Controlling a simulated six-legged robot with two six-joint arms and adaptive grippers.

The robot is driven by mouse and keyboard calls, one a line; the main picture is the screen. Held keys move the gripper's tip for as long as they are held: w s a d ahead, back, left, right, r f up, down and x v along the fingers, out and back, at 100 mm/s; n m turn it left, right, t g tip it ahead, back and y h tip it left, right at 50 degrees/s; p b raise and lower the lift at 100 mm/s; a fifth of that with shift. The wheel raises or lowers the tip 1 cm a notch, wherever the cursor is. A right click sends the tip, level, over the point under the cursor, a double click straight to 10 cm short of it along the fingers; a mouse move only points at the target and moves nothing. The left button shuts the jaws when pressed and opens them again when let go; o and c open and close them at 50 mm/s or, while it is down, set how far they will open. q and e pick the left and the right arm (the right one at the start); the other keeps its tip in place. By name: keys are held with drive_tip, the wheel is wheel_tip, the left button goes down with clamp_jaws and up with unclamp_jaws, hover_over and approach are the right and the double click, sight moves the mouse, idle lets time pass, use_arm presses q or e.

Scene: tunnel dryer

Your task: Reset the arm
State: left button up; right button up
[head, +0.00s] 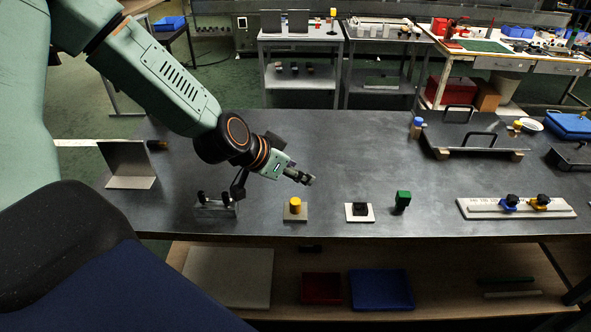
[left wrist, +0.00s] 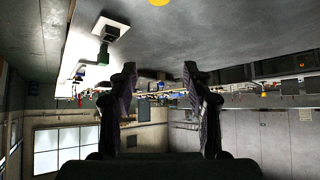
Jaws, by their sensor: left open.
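My left arm comes in from the upper left in the head view. Its gripper (head: 306,179) is above the dark table (head: 330,140), behind and near the yellow-topped block (head: 295,208). In the left wrist view the two black fingers of the left gripper (left wrist: 160,95) stand apart with nothing between them. My right gripper is not in view.
A metal angle plate (head: 130,165) stands at the table's left. A handled plate (head: 470,140) and a white strip with blue and yellow knobs (head: 515,208) are at the right. A lower shelf holds a red tray (head: 321,288) and a blue tray (head: 381,289). The table's middle is clear.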

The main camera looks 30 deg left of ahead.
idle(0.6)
use_arm(q)
drive_tip(key=s+d+f+n+g+y, duration=0.1)
drive_tip(key=s+d+f+g, duration=0.15)
drive_tip(key=s+f, duration=0.45)
drive_tip(key=s+d+f+n+g, duration=0.1)
drive_tip(key=s+d+f+g, duration=0.15)
drive_tip(key=s+f, duration=0.4)
drive_tip(key=s+d+f+n+g+y, duration=0.1)
drive_tip(key=s+d+f+g, duration=0.15)
drive_tip(key=s, duration=0.75)
drive_tip(key=s+d+f+n+g+y, duration=0.1)
drive_tip(key=s+f, duration=0.2)
drive_tip(key=s, duration=0.6)
wheel_tip(320, 180, down, 12)
drive_tip(key=b, duration=1.2)
drive_tip(key=shift+w+a+f, duration=0.25)
drive_tip(key=shift+w, duration=0.1)
drive_tip(key=shift+s+r, duration=0.1)
